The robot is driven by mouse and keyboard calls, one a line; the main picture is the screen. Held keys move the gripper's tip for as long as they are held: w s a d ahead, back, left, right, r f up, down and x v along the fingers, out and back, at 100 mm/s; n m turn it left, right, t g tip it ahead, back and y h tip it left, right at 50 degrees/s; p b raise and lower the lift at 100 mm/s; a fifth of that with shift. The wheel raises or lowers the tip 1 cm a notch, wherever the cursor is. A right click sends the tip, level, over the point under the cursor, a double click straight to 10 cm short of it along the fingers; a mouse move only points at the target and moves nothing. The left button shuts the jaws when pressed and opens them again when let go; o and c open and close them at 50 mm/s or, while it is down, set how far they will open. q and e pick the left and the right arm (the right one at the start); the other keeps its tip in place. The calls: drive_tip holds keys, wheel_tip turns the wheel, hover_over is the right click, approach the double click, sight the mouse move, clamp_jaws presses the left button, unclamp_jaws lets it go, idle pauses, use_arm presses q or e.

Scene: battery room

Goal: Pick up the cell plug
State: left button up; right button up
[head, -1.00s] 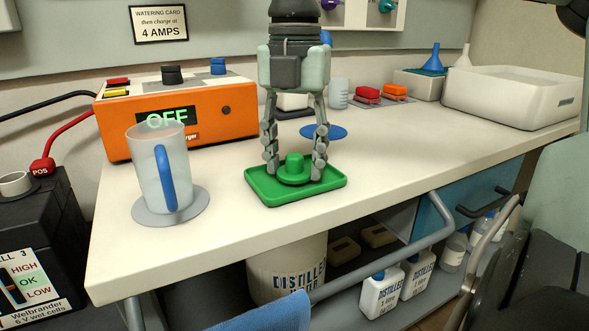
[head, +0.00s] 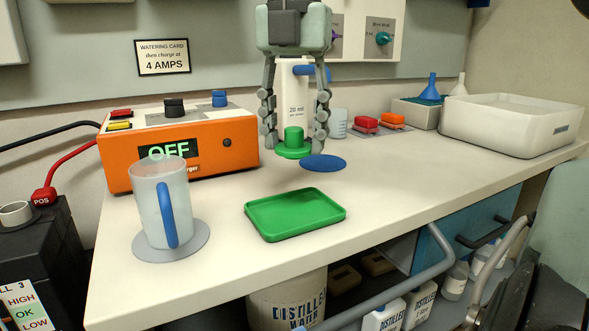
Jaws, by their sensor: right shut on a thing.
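The green cell plug (head: 293,147) is a round flanged cap with a knob on top. My right gripper (head: 294,140) comes down from above in the head view and is shut on the plug, with a finger on each side of it. The plug hangs upright in the air, clear of the green tray (head: 262,227). The tray lies empty on the bench in front of and below the plug. My left gripper is not in the head view.
A jug with a blue handle (head: 164,205) stands on a grey disc at the left. An orange charger (head: 180,150) reading OFF is behind it. A blue disc (head: 323,162) lies right of the plug. A white basin (head: 510,125) stands at the back right. The right front bench is clear.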

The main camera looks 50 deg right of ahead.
wheel_tip(320, 180, up, 10)
drive_tip(key=shift+f+p, duration=0.1)
drive_tip(key=shift+p, duration=0.6)
wheel_tip(320, 180, up, 8)
drive_tip(key=p, duration=0.2)
hover_over(294, 128)
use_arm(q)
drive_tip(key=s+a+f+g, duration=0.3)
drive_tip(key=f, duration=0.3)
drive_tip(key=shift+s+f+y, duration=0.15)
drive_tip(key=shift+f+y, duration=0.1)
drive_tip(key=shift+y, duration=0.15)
use_arm(e)
drive_tip(key=shift+r, duration=0.55)
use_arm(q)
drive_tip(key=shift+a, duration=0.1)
